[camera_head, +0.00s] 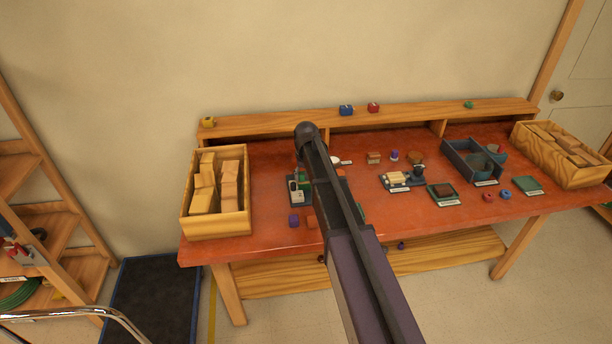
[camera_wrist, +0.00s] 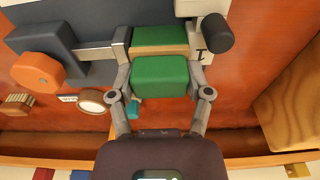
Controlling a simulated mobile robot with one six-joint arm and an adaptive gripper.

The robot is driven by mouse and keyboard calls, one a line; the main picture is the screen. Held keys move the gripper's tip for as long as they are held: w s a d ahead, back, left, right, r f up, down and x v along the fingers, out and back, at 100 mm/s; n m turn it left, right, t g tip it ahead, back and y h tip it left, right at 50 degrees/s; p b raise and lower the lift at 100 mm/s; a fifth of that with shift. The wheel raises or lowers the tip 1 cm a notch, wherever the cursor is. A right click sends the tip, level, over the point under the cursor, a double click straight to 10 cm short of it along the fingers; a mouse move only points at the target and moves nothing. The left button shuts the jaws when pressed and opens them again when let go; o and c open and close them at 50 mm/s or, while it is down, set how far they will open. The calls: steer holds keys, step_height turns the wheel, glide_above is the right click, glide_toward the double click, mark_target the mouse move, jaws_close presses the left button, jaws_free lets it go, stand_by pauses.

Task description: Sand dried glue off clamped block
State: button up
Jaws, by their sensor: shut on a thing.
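My gripper (camera_wrist: 159,78) is shut on a green block (camera_wrist: 160,77) with rounded edges. In the wrist view, a pale wooden block with a green face (camera_wrist: 160,41) sits between the metal jaws of a grey vise (camera_wrist: 88,55). The held block is just beside the clamped block in the picture; I cannot tell whether they touch. No dried glue can be made out.
A wooden box of blocks (camera_head: 185,213) stands at the table's left, and another (camera_head: 555,166) at the right. A blue bin (camera_head: 456,165), a small labelled fixture (camera_head: 402,181) and a green-topped tray (camera_head: 443,193) stand right of my arm. A tape roll (camera_wrist: 92,101) lies near the vise.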

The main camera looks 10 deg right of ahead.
steer(key=shift+a, duration=0.15)
steer(key=shift+w+a, duration=0.1)
steer(key=shift+a, duration=1.4)
steer(key=shift+r, duration=0.15)
steer(key=shift+r+p, duration=2.95)
steer(key=shift+p, duration=0.15)
steer(key=shift+r+p, duration=1.5)
steer(key=shift+p, duration=0.05)
